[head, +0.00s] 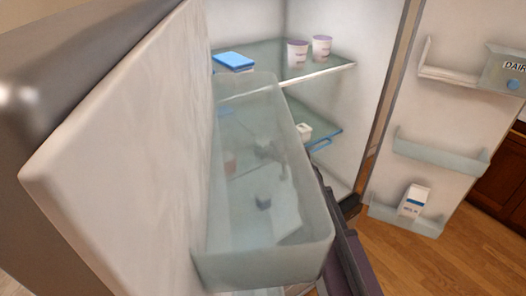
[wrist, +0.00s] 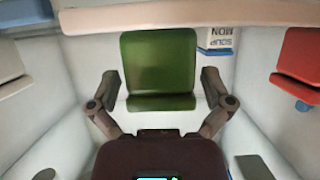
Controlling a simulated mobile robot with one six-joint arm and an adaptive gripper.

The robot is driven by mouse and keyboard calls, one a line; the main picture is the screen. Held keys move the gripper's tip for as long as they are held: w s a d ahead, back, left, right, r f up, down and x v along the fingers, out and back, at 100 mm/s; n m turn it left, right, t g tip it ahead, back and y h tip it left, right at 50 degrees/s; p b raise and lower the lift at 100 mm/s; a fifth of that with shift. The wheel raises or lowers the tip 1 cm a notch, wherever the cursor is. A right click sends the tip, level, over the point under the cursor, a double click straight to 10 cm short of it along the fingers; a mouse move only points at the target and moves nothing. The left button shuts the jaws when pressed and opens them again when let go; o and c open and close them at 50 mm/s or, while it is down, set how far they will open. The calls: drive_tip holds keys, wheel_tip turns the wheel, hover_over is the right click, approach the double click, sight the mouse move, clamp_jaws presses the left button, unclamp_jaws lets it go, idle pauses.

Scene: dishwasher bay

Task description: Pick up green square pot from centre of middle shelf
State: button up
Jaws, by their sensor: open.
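The green square pot (wrist: 158,70) shows in the wrist view, upper middle, with a broad flat face and a lower front edge. My gripper (wrist: 160,88) is open, with one finger on each side of the pot's lower part. Gaps show between the fingers and the pot's sides, and nothing is held. I cannot make out the pot in the head view, where a translucent bin (head: 264,262) covers much of the inside of the fridge. My gripper is not clear in the head view either.
In the wrist view, a soup carton (wrist: 217,39) is just right of the pot, a red item (wrist: 300,55) farther right, and a pale item (wrist: 10,68) left. The head view shows an upper glass shelf (head: 275,75) with two cups and a blue-topped box, and an open door.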

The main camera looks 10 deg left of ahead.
drive_tip(key=shift+w+a+f, duration=0.25)
drive_tip(key=shift+w+a, duration=0.1)
drive_tip(key=shift+a, duration=0.05)
drive_tip(key=c, duration=1.1)
